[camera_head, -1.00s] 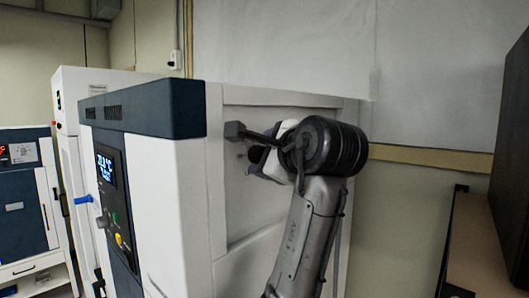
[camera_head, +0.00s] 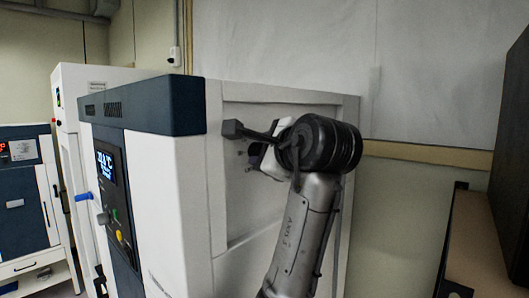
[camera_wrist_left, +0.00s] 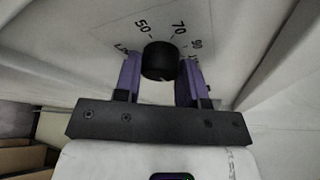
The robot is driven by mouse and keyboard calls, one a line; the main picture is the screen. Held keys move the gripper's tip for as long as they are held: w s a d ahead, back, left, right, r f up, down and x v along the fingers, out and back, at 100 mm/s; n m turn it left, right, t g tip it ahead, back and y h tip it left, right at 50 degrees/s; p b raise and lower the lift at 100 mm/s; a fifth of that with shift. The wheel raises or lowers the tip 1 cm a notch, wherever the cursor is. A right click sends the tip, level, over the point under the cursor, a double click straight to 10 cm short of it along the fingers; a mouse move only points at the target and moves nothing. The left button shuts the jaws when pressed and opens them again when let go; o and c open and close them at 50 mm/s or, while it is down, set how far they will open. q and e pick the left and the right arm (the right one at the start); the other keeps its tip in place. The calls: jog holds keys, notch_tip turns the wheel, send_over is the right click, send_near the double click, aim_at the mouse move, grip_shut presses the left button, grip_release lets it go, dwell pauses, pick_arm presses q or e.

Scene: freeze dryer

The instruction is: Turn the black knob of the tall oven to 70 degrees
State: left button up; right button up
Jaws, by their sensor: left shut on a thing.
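The black knob (camera_wrist_left: 159,61) sits on a light dial plate with marks 50, 70 and 90 in the left wrist view. My left gripper (camera_wrist_left: 160,78) has one purple finger on each side of the knob and is shut on it. No pointer line on the knob is clear to me. In the head view the left gripper (camera_head: 254,152) is at the side panel of the tall oven (camera_head: 190,215), a white cabinet with a dark blue top band. My right gripper is out of view.
The oven front has a lit display (camera_head: 106,164) and a yellow button (camera_head: 119,237). Other white cabinets stand at the left. A brown shelf (camera_head: 478,245) is at the right, and a white wall is behind.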

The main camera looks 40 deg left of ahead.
pick_arm(q)
jog(key=shift+w+f+n+g+y+b, duration=0.1)
jog(key=shift+n+g+y+b, duration=0.9)
jog(key=shift+n, duration=4.15)
jog(key=shift+w+f+n+g+y+b, duration=0.1)
jog(key=shift+n+g+y+b, duration=0.9)
jog(key=shift+n, duration=4.2)
jog(key=shift+w+f+n+g+y+b, duration=0.1)
jog(key=shift+n+g+y+b, duration=0.25)
jog(key=shift+n+g+y, duration=3.05)
jog(key=n+t+h, duration=0.3)
jog(key=n, duration=0.1)
jog(key=shift+t, duration=0.4)
